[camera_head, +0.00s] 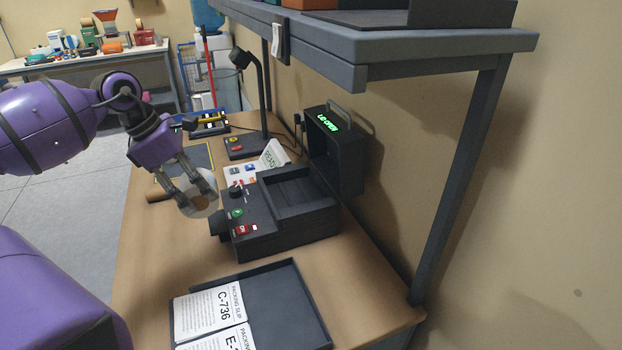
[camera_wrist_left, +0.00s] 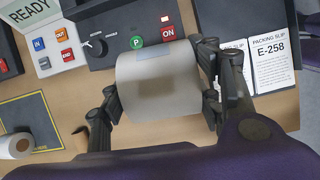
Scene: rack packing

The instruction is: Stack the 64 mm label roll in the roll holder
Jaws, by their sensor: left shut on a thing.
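My left gripper (camera_head: 195,200) is shut on a pale label roll (camera_head: 205,207), just in front of the black printer (camera_head: 300,228). In the left wrist view the roll (camera_wrist_left: 158,85) lies sideways between the two fingers. No size marking is readable on it. I cannot tell how far it is above the table. The printer has an open bay on top, and its raised lid (camera_head: 345,165) shows green text reading LID OPEN. I cannot make out for sure which part is the roll holder. My right gripper is out of view.
A black tray (camera_head: 312,318) with packing slips lies at the front. Another roll (camera_wrist_left: 17,146) sits at the lower left of the left wrist view, near a dark mat (camera_wrist_left: 32,118). A lamp (camera_head: 262,95) and READY sign (camera_head: 272,156) stand behind. A shelf (camera_head: 430,42) overhangs the bench.

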